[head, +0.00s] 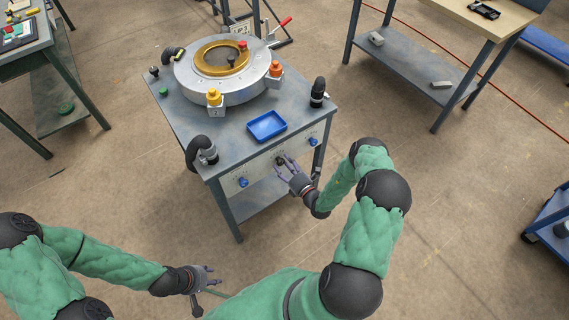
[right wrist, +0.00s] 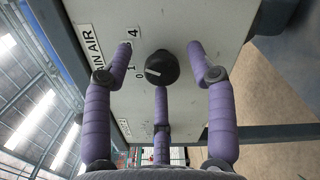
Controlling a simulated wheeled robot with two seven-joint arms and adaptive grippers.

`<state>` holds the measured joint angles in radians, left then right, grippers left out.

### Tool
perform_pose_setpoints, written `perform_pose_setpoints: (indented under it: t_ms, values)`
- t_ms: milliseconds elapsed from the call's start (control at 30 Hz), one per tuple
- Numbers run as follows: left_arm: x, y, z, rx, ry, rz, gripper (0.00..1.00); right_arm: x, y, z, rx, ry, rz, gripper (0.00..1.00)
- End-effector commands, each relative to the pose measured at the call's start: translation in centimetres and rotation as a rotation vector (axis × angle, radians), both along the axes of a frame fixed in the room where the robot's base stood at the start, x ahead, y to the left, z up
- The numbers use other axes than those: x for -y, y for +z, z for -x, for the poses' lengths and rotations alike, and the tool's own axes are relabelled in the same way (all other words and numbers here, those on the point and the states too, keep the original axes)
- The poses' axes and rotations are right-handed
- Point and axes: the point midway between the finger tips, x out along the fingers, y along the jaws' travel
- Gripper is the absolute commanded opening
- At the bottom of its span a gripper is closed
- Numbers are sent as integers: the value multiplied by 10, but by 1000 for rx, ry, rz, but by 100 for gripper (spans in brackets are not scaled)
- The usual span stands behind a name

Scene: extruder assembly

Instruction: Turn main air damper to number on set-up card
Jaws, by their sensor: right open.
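The main air damper knob (right wrist: 160,67) is black and round with a white mark, on a pale panel (right wrist: 190,20) lettered "AIN AIR". The mark points left, near the digits 0 and 1; a 4 shows further up. My right gripper (right wrist: 160,75) is open, its purple fingers spread around the knob without visibly closing on it. In the head view, my right gripper (head: 284,165) is at the middle of the table's front panel. My left gripper (head: 207,276) is low, away from the table, fingers apart and apparently empty. I cannot identify the set-up card for certain.
Blue knobs (head: 243,182) and (head: 312,141) flank the middle one. On the table are a blue tray (head: 266,125) and a round metal die (head: 222,75) with a gold ring. A small white card (head: 240,29) with unclear characters stands behind. Floor in front is clear.

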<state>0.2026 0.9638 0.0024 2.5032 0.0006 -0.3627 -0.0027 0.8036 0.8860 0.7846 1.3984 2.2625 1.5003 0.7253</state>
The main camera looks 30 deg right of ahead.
Motion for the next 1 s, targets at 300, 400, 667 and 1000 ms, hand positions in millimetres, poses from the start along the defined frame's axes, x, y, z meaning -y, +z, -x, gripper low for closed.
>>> perform_pose_setpoints:
  t_ms: [300, 400, 667, 1000]
  values:
    - [0, 0, 0, 0, 0, 0, 40, 7, -1, 57, -2, -8, -2, 57]
    - [0, 0, 0, 0, 0, 0, 40, 9, 0, 76, -1, -8, 1, 57]
    - [0, 0, 0, 0, 0, 0, 40, 12, 0, 108, 1, -8, 2, 57]
    - [0, 0, 0, 0, 0, 0, 40, 12, 0, 113, 3, -6, 2, 57]
